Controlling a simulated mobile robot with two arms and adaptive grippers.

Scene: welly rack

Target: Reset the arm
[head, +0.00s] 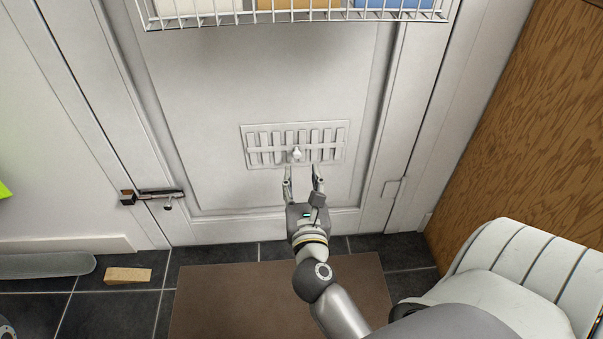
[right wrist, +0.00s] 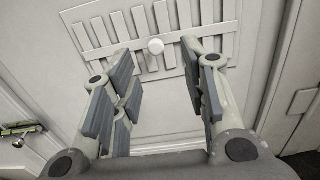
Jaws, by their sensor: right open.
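My right gripper (head: 303,178) is open and empty in front of the white door, with its fingers pointing at a slatted vent (head: 318,144) low on the door. A small white knob (head: 297,154) on the vent shows just beyond the fingertips. In the right wrist view the open fingers (right wrist: 160,95) stand apart, and the knob (right wrist: 156,46) lies beyond the gap between them, clear of both. My left gripper is not in view in the head view.
A wire basket (head: 300,17) hangs on the door above. A bolt latch (head: 152,196) is at the door's left side. A brown mat (head: 235,300) and a wooden wedge (head: 128,275) lie on the dark tiles. A wood-grain panel (head: 520,120) stands at right.

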